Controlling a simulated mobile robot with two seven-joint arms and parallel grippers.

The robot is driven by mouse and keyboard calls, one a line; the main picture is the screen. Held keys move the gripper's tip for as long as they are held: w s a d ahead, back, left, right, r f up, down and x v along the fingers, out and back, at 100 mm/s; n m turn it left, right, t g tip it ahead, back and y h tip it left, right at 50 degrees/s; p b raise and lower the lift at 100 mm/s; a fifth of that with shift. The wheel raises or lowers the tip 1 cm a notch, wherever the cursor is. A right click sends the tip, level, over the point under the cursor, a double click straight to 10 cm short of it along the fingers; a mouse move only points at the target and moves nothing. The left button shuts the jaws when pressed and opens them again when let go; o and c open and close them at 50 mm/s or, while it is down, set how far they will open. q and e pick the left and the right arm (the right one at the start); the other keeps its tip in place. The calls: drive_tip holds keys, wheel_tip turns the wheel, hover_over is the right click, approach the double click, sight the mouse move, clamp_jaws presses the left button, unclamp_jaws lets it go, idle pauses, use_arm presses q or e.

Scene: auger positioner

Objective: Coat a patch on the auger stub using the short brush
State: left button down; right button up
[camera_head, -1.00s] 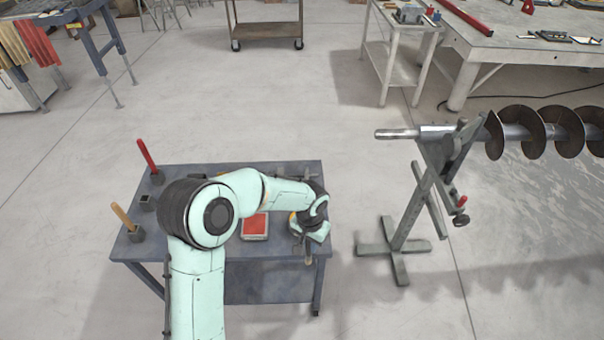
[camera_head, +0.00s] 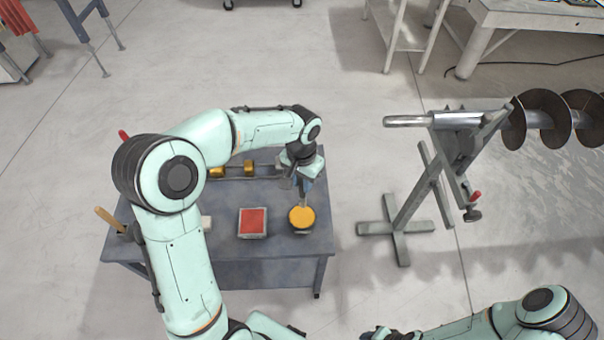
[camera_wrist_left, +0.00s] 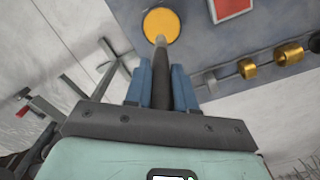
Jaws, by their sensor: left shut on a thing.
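My left gripper (camera_head: 305,182) is shut on a brush with a dark handle (camera_wrist_left: 163,88), seen as the short brush. The brush (camera_head: 303,199) points down, with its pale tip at the yellow-topped pot (camera_head: 301,218) on the bench. In the left wrist view the tip overlaps the edge of the yellow disc (camera_wrist_left: 160,22); I cannot tell whether it touches. The auger stub (camera_head: 406,121) is a bare silver shaft end, level on a grey stand, to the right of the bench. My right gripper (camera_head: 377,334) is partly cut off at the bottom edge.
The blue-grey bench (camera_head: 270,248) carries a red-topped square tin (camera_head: 252,222) and a rod with brass rings (camera_head: 249,168). A wooden handle (camera_head: 108,217) stands at its left. The stand (camera_head: 425,195) has splayed feet. Clear floor lies between bench and stand.

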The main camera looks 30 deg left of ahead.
sight(302, 197)
use_arm(q)
drive_tip(key=shift+s+d+f+b, duration=0.1)
drive_tip(key=shift+s+f+b, duration=0.1)
drive_tip(key=shift+f, duration=0.2)
drive_tip(key=shift+s+f+b, duration=0.1)
drive_tip(key=shift+f+b, duration=0.05)
drive_tip(key=shift+f, duration=0.25)
drive_tip(key=shift+w+f+b, duration=0.15)
drive_tip(key=shift+f+b, duration=0.85)
drive_tip(key=shift+f, duration=1.05)
use_arm(e)
drive_tip(key=s+f, duration=0.3)
drive_tip(key=shift+f, duration=0.3)
use_arm(q)
drive_tip(key=shift+w, duration=0.1)
drive_tip(key=shift+f+b, duration=0.3)
drive_tip(key=shift+f, duration=0.25)
use_arm(e)
drive_tip(key=shift+s+f, duration=0.25)
drive_tip(key=shift+f, duration=0.15)
